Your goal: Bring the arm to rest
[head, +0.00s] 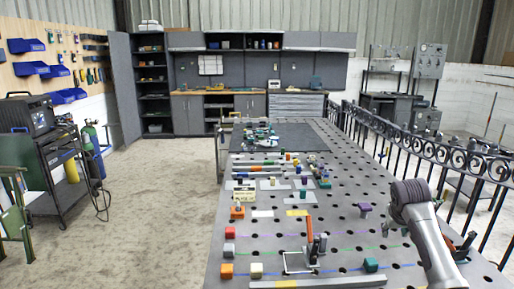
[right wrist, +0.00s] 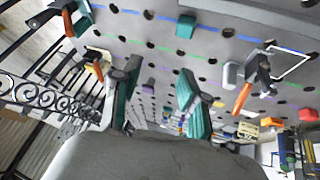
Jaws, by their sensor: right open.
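My right arm (head: 428,240) rises from the lower right corner in the head view, and its dark wrist end (head: 408,193) is raised over the right side of the table. I cannot make out its fingers there. In the right wrist view my right gripper (right wrist: 158,78) is open, its two dark and teal fingers apart with nothing between them. The perforated grey worktable (head: 335,228) lies beyond the fingers. My left gripper is in neither view.
A toggle clamp with an orange handle (head: 309,232) stands near the table's front. A teal block (head: 370,265), red block (head: 230,232), orange block (head: 227,271) and purple part (head: 364,209) sit around it. A black scroll railing (head: 440,138) runs along the right side.

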